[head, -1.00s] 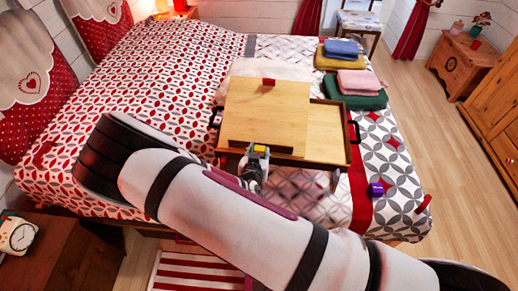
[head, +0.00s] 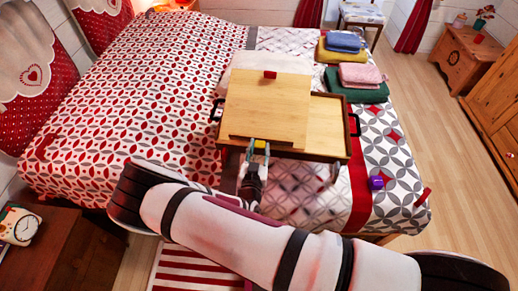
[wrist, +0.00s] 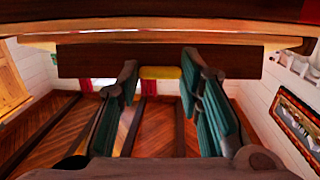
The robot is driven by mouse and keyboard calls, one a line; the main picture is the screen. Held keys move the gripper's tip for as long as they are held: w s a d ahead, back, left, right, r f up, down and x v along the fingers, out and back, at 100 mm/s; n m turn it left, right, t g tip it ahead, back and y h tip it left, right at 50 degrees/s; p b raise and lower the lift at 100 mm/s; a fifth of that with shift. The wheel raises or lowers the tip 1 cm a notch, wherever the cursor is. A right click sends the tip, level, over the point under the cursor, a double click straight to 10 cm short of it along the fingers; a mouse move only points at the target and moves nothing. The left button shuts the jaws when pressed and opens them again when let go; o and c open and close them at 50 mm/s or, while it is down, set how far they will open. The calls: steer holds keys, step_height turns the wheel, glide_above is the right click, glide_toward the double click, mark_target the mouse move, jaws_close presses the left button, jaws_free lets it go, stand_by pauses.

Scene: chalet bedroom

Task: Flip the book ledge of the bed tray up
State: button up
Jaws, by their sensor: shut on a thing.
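The bed tray (head: 325,143) stands on the bed, with a light wooden top panel (head: 266,105) raised on its left part. The book ledge (head: 279,144) is a thin dark strip at the panel's near edge. In the wrist view the ledge (wrist: 225,62) is a dark bar across the upper middle. My gripper (head: 258,148) is at the ledge from the near side. Whether the ledge is tilted is hard to tell.
A small red block (head: 270,74) is at the panel's far edge. Folded towels (head: 362,74) lie right of the tray. A purple object (head: 376,182) and a red one (head: 423,197) lie on the bed's right side.

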steer(key=shift+f, duration=0.1)
steer(key=o, duration=1.2)
steer(key=shift+w, duration=0.1)
steer(key=shift+c, duration=0.2)
steer(key=s+a, duration=0.1)
steer(key=s, duration=1.1)
steer(key=shift+a+r, duration=0.25)
steer(key=shift+r, duration=0.2)
